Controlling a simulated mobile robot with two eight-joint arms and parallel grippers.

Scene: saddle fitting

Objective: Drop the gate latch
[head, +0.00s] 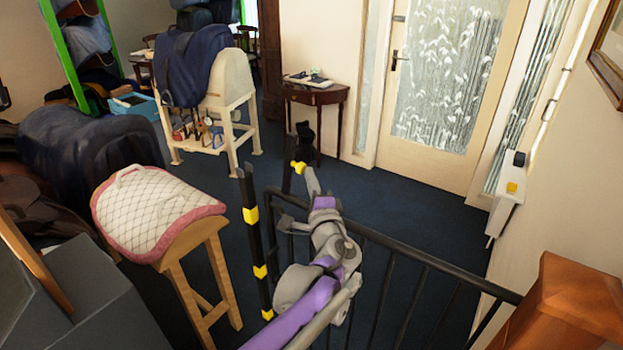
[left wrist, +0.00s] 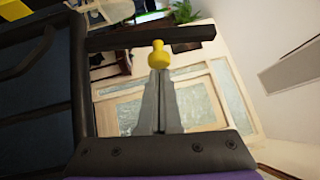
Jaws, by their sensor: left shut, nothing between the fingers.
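A small yellow knob (head: 299,167) is on the black gate latch, beside a short dark upright at the end of the black railing gate (head: 375,235). My left gripper (head: 309,178) is shut and empty, with its tips right at the knob. In the left wrist view the yellow knob (left wrist: 158,56) stands just beyond the shut fingertips (left wrist: 160,76), and a black bar (left wrist: 150,38) runs across behind it. I cannot tell whether the tips touch the knob. A black post with yellow bands (head: 252,240) stands left of the gate. My right gripper is not in view.
A padded white-and-pink saddle pad (head: 155,210) lies on a wooden stand at left. A blue-covered saddle rack (head: 195,70) and a small side table (head: 315,97) stand behind. A wooden post (head: 575,305) is at lower right. Dark floor beyond the gate is clear.

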